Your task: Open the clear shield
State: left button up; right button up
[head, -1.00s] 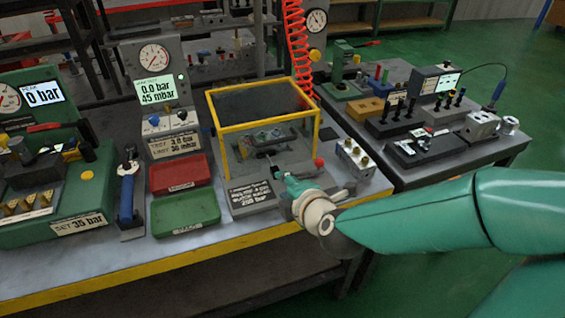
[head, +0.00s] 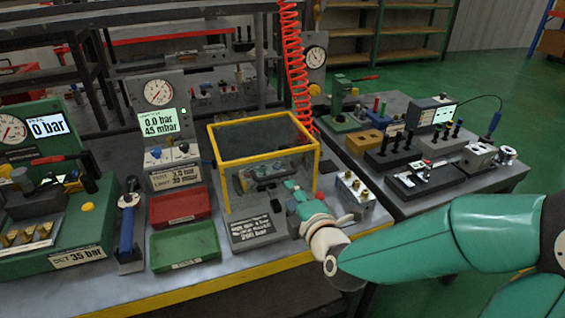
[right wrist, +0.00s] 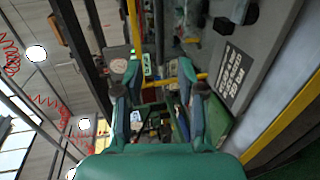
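The clear shield (head: 222,163) is a box of clear panels with a yellow frame and a dark top, in the middle of the head view. It stands closed over a grey fixture with a valve block (head: 266,172), seen dimly through the front panel. My right gripper (head: 292,188) is at the shield's lower front right corner; whether it touches the frame I cannot tell. In the right wrist view its two fingers (right wrist: 160,82) are apart, with nothing clearly held, and a yellow frame bar shows beyond them. My left gripper is not in view.
A label plate (head: 252,232) lies before the shield. A red tray (head: 180,207) and a green tray (head: 185,246) are to its left. A block with brass fittings (head: 355,193) stands close to the right of my gripper. A red coiled hose (head: 298,75) hangs behind.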

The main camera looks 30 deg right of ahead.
aim_at(276, 175)
jog(key=x, duration=1.1)
jog(key=shift+f, duration=0.2)
grip_shut()
